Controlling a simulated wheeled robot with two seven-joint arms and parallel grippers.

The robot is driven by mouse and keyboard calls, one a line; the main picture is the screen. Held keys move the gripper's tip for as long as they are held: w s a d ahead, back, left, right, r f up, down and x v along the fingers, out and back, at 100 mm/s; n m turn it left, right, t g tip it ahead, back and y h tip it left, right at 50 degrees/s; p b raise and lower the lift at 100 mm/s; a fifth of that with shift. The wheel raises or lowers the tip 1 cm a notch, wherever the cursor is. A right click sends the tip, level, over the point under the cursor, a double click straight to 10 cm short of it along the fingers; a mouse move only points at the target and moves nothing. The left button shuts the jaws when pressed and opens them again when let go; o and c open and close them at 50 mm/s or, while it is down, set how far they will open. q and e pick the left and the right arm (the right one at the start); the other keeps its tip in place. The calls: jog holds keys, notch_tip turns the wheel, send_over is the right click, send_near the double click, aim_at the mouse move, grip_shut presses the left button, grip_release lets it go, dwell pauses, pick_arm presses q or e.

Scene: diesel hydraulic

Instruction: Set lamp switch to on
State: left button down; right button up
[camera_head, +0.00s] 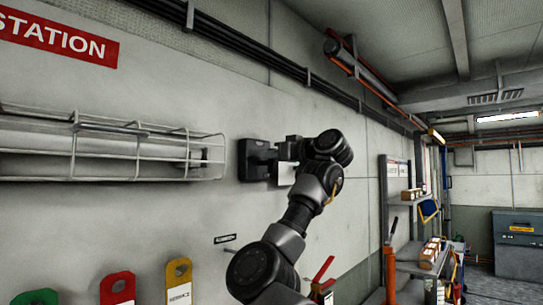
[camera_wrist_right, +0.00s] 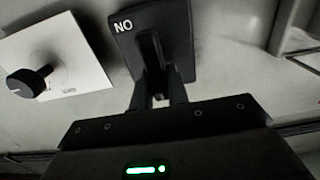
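The lamp switch is a black box on the wall (camera_head: 255,160), left of my right gripper (camera_head: 281,152) in the head view. In the right wrist view the switch (camera_wrist_right: 181,22) has a white marking, seen upside down, that reads as ON, and a dark lever (camera_wrist_right: 152,48) standing out from its face. The fingers of my right gripper (camera_wrist_right: 160,88) are close together at the lever, one on each side of its end. Dark on dark hides whether they press on it. My left gripper is not in view.
A white plate (camera_wrist_right: 62,50) with a black round knob (camera_wrist_right: 28,82) is beside the switch. A wire cage (camera_head: 110,150) sticks out from the wall at left. Colored tags (camera_head: 179,280) hang below. A shelf with boxes (camera_head: 428,255) stands at right.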

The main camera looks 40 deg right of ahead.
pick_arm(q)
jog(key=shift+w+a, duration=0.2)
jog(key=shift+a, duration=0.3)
pick_arm(e)
grip_shut()
